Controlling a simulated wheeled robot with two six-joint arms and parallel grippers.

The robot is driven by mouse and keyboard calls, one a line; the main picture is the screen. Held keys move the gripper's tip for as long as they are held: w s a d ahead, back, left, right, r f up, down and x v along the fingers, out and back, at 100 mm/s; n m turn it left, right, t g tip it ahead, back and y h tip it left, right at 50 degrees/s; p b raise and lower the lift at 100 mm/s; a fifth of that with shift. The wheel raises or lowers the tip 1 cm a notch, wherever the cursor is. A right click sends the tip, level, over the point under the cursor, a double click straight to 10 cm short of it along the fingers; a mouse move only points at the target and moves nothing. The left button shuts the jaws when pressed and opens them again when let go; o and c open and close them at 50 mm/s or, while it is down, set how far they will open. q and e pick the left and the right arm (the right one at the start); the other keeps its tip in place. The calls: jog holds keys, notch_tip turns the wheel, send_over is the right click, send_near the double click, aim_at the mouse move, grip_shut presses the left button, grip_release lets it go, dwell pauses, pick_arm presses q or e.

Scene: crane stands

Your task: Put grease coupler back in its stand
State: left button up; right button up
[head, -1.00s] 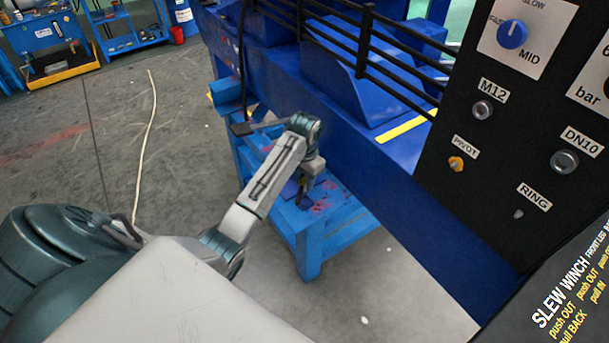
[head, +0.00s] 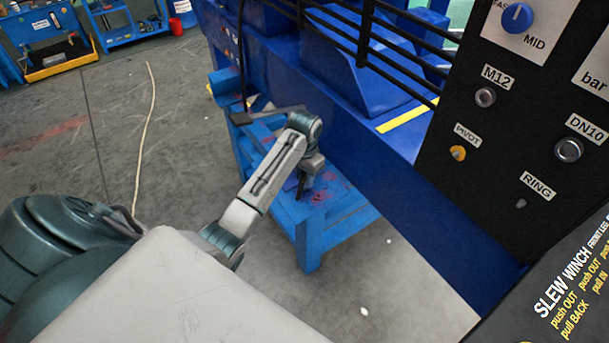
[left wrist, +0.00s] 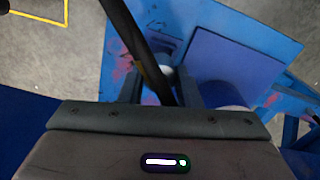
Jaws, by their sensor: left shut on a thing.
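My left gripper (head: 303,190) is over the top of the blue stand (head: 309,248), with its fingers pointing down. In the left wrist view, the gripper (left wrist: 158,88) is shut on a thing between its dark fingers. A black hose (left wrist: 138,40) passes in front of the fingers. The held thing is mostly hidden, so I cannot make out the grease coupler's shape. Beyond the fingers are a darker blue plate (left wrist: 237,66) and the stand's red-stained blue frame (left wrist: 207,17). I cannot tell whether the held thing touches the stand. My right gripper is not in view.
A large blue machine body (head: 345,130) with black rails rises behind the stand. A black control panel (head: 520,130) with knobs fills the right side. A pale cable (head: 147,130) lies on the floor at left. Blue workbenches (head: 120,25) stand far back.

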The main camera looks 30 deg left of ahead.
pick_arm(q)
jog(key=shift+f+b, duration=0.35)
jog(key=shift+f, duration=0.75)
jog(key=o, duration=1.1)
notch_tip(320, 180, up, 3)
jog(key=p, duration=0.2)
jog(key=shift+f+p, duration=0.2)
jog(key=shift+p, duration=0.15)
jog(key=shift+r, duration=1.15)
